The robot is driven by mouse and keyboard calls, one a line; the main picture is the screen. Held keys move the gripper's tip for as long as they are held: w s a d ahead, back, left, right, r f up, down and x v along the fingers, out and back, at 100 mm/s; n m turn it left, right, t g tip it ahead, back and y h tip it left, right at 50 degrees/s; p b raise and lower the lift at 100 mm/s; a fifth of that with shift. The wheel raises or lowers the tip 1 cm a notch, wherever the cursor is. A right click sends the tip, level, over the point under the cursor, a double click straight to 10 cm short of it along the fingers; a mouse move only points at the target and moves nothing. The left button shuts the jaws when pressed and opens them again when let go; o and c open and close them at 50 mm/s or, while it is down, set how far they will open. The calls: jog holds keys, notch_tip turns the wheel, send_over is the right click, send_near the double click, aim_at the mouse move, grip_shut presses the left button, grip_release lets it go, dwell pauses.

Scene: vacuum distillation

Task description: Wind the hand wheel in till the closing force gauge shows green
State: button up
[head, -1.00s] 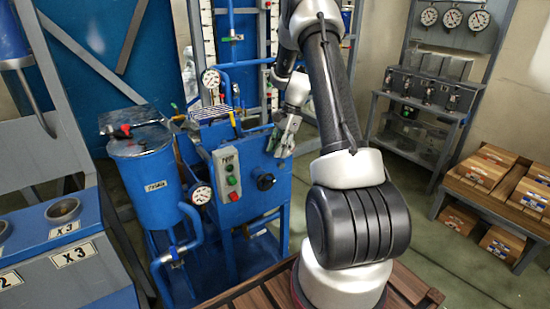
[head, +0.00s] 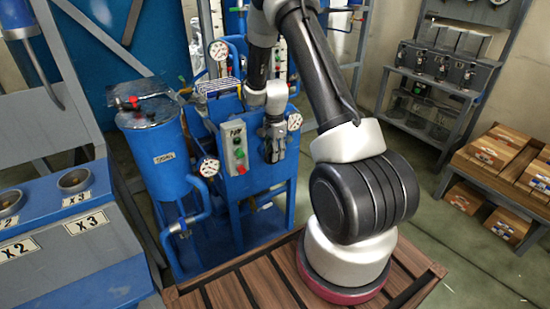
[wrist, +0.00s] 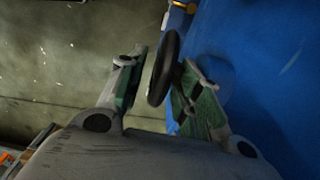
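The dark hand wheel (wrist: 163,68) shows nearly edge-on in the wrist view, between the two fingers of my gripper (wrist: 158,88). The fingers have green pads and are apart. A gap shows between the left finger and the wheel; the right finger is close to it, and I cannot tell if it touches. In the head view my gripper (head: 271,150) points down in front of the blue machine (head: 235,192) and hides the wheel. White dial gauges sit at the machine's lower left (head: 209,167), top (head: 218,50) and right (head: 294,121). Their readings are too small to tell.
A grey control box (head: 235,148) with green and red buttons is just left of my gripper. A blue drum (head: 160,155) stands farther left. A wooden slatted surface (head: 245,285) is in front. Shelves with boxes (head: 500,150) stand at the right.

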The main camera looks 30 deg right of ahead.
aim_at(273, 165)
jog(key=shift+f, duration=1.6)
grip_shut()
jog(key=shift+d, duration=0.1)
jog(key=shift+y, duration=0.3)
jog(key=shift+f+y, duration=0.1)
jog(key=shift+y, duration=0.6)
jog(key=shift+a+y, duration=0.2)
jog(key=shift+y, duration=0.3)
